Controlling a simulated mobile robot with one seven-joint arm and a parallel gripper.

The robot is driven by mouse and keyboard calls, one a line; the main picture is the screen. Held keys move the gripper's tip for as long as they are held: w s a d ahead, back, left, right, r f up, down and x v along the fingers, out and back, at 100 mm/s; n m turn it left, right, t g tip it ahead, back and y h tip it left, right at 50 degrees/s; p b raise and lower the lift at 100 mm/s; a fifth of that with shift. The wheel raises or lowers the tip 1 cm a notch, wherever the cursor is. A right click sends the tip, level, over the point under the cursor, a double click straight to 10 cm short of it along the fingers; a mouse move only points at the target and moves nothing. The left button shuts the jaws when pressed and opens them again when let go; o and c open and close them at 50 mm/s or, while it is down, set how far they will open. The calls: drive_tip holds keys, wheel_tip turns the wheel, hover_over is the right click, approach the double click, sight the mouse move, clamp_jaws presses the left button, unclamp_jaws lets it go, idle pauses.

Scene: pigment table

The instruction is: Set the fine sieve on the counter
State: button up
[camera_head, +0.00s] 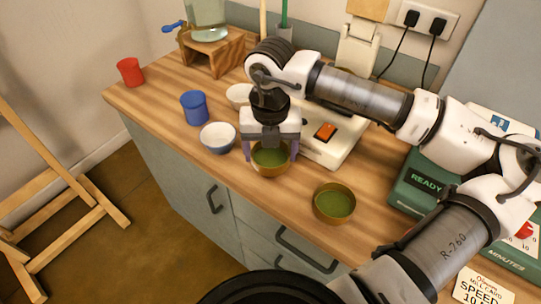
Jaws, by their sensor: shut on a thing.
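My gripper (269,154) points down over the wooden counter (290,190). It is shut on a round brass-rimmed sieve (270,171) with a green inside, one finger at each side. The held sieve is level and near the counter's front edge. I cannot tell whether its underside touches the wood. A second, similar brass-rimmed round sieve (334,204) with a green inside stands on the counter to the right. No label shows which of the two is the fine one.
A white-and-blue bowl (218,138), blue cup (194,108) and red cup (130,72) stand to the left. A white device (335,145) with an orange switch is behind the held sieve. A green machine (415,190) stands at right. Some bare wood lies between the two sieves.

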sight(270, 160)
drive_tip(key=shift+f, duration=1.5)
drive_tip(key=shift+f, duration=0.15)
drive_tip(key=o, duration=1)
drive_tip(key=shift+r, duration=0.2)
wheel_tip(270, 160, up, 12)
drive_tip(key=shift+b, duration=0.7)
